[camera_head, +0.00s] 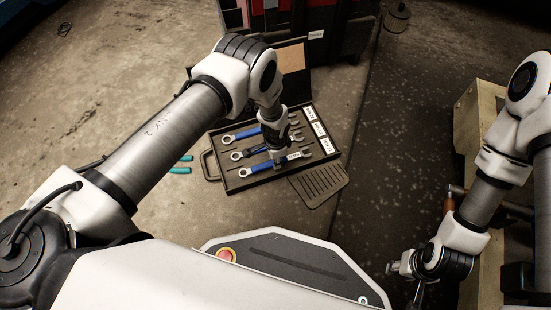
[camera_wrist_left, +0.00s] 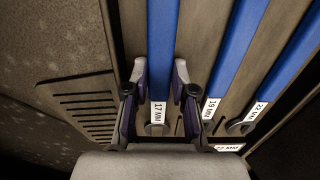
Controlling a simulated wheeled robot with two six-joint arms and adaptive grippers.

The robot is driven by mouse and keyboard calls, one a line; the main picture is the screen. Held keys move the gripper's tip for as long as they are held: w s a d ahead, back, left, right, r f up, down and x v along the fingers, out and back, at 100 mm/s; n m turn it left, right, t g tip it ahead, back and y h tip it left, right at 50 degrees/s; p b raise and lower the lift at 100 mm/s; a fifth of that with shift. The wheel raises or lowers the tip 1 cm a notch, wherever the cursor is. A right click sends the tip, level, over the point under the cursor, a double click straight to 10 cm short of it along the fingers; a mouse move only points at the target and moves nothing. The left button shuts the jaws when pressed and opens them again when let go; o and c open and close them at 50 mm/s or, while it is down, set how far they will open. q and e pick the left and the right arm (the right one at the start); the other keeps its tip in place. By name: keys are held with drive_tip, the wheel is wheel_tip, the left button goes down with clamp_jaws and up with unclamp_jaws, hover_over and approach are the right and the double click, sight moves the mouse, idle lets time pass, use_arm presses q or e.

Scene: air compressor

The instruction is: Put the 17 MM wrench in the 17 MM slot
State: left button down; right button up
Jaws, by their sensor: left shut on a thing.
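The 17 MM wrench (camera_wrist_left: 162,45) has a blue handle and a white "17 MM" label. In the left wrist view it lies between the fingers of my left gripper (camera_wrist_left: 158,72), which is shut on it. In the head view, my left gripper (camera_head: 274,153) is over the open toolbox tray (camera_head: 228,183), at the front wrench (camera_head: 262,168). I cannot tell whether the wrench is raised off the tray. White slot labels (camera_head: 319,129) line the tray's right side, too small to read there. My right gripper (camera_head: 408,267) is at lower right, away from the tray; its jaws are unclear.
The 19 MM wrench (camera_wrist_left: 226,65) and 22 MM wrench (camera_wrist_left: 275,65) lie beside it. A black slotted plate (camera_head: 320,184) sits at the tray's front right. Teal-handled items (camera_head: 180,170) lie left of the tray. A red and black cabinet (camera_head: 300,25) stands behind.

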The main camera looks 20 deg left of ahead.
use_arm(q)
drive_tip(key=shift+f+b, duration=0.5)
drive_tip(key=shift+f, duration=0.1)
drive_tip(key=c, duration=0.9)
unclamp_jaws()
drive_tip(key=shift+o, duration=0.2)
wheel_tip(320, 180, up, 12)
